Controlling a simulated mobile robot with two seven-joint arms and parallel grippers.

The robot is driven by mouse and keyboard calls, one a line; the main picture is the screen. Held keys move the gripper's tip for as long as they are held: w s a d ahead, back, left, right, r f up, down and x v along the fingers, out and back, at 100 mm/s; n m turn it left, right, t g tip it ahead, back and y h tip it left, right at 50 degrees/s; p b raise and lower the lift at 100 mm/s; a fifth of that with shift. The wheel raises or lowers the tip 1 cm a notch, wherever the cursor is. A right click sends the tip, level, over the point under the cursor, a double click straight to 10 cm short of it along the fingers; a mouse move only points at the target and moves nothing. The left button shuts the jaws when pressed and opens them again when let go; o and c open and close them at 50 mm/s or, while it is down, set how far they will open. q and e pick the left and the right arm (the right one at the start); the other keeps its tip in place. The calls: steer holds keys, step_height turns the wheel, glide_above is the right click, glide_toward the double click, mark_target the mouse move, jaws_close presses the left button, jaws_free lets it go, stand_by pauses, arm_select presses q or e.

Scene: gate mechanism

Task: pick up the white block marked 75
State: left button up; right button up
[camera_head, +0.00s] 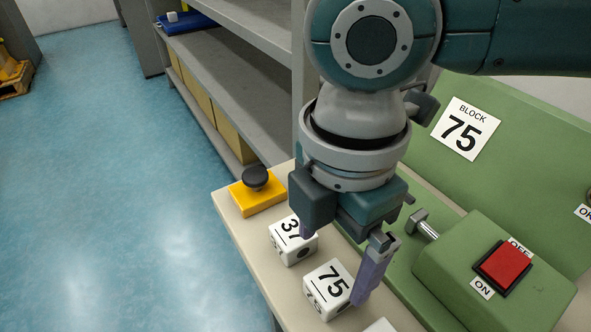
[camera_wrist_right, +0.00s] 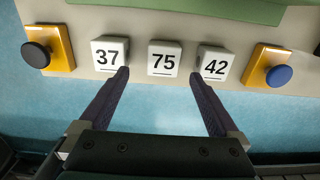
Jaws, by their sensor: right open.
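The white block marked 75 (camera_head: 328,288) sits on the cream ledge, between two other white blocks. In the right wrist view the block marked 75 (camera_wrist_right: 164,58) is upright in the picture, ahead of my gripper and centred between its fingers. My right gripper (camera_head: 333,266) is open and empty, pointing down over the row of blocks. In the wrist view its fingertips (camera_wrist_right: 159,75) lie either side of the block, near the 37 and 42 blocks. I cannot tell the exact gap to the blocks. My left gripper is not in view.
The block marked 37 (camera_head: 293,240) is on one side and the block marked 42 (camera_wrist_right: 215,62) on the other. A black knob on a yellow base (camera_head: 257,190) and a blue knob (camera_wrist_right: 279,75) flank the row. A green box with a red button (camera_head: 502,267) stands right.

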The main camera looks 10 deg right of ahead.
mark_target(332, 283)
steer(key=f, duration=0.3)
steer(key=f+b, duration=0.1)
steer(key=f, duration=0.2)
steer(key=shift+s+d+f, duration=0.2)
steer(key=shift+f, duration=0.1)
jaws_close()
stand_by(0.5)
